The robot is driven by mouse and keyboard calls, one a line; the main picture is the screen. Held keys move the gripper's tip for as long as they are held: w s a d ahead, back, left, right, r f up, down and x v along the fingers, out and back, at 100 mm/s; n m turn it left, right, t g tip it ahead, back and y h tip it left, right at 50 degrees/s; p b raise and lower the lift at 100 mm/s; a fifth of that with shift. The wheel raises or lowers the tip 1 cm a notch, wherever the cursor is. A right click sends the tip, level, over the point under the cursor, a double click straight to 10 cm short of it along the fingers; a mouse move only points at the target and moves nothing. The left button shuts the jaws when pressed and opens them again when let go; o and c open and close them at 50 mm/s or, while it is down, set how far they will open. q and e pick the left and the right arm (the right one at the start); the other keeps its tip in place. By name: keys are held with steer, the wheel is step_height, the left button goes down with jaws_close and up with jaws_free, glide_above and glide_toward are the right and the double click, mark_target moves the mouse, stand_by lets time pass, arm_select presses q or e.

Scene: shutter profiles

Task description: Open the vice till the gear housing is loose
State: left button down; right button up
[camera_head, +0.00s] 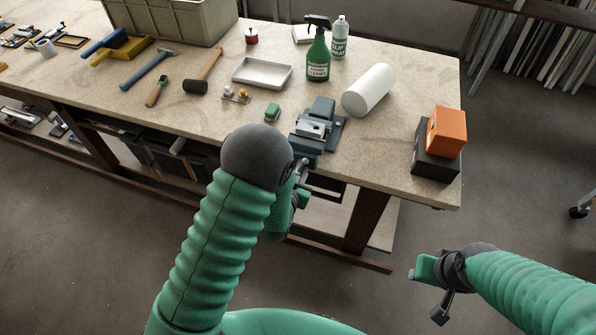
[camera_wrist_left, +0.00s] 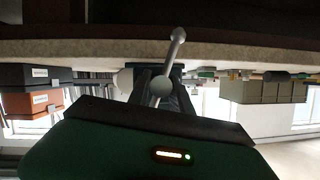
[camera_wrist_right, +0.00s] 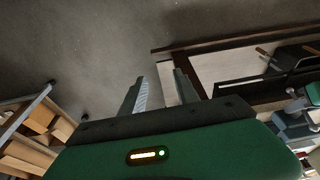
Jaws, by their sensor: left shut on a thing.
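The blue-grey vice (camera_head: 326,108) is mounted at the front edge of the workbench. A light metal block, apparently the gear housing (camera_head: 312,128), sits between its jaws; I cannot tell how tightly. My left gripper (camera_head: 301,172) is at the vice's front, below the bench top, partly hidden by my arm. In the left wrist view, the vice's bar handle (camera_wrist_left: 170,62) with ball ends slants between the fingers, and the gripper is shut on it. My right gripper (camera_head: 432,290) is away from the bench over the floor, its fingers apart and empty, as the right wrist view (camera_wrist_right: 160,90) shows.
Orange (camera_head: 446,132) and dark boxes (camera_head: 434,165) stand right. Open floor lies before the bench.

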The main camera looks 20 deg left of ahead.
stand_by(0.8)
steer(key=shift+w+f, duration=0.2)
steer(key=shift+w, duration=0.2)
steer(key=c, duration=0.4)
steer(key=w+a+f+t, duration=0.1)
steer(key=w, duration=0.2)
steer(key=w+a+f+t, duration=0.1)
steer(key=w+a+f, duration=0.1)
steer(key=w, duration=0.1)
steer(key=w+a+f+y, duration=0.1)
steer(key=w, duration=0.2)
steer(key=shift+w+a+f+m+t, duration=0.3)
steer(key=shift+a+f+t, duration=0.05)
steer(key=shift+f+t, duration=0.05)
jaws_close()
steer(key=w+a+f+m+t+y, duration=0.2)
steer(key=w+a+f+y, duration=0.15)
steer(key=a, duration=0.45)
steer(key=w+a+f+m+t+y, duration=0.1)
steer(key=w+a+f+t+y, duration=0.2)
steer(key=a, duration=0.5)
steer(key=s+a+f+m+t+y, duration=0.25)
steer(key=s+a+m+t, duration=0.4)
steer(key=m, duration=0.45)
steer(key=s+a+r+x, duration=0.1)
steer(key=x, duration=1.1)
steer(key=shift+a+r+m, duration=0.25)
steer(key=shift+a+m, duration=0.05)
steer(key=shift+a, duration=0.25)
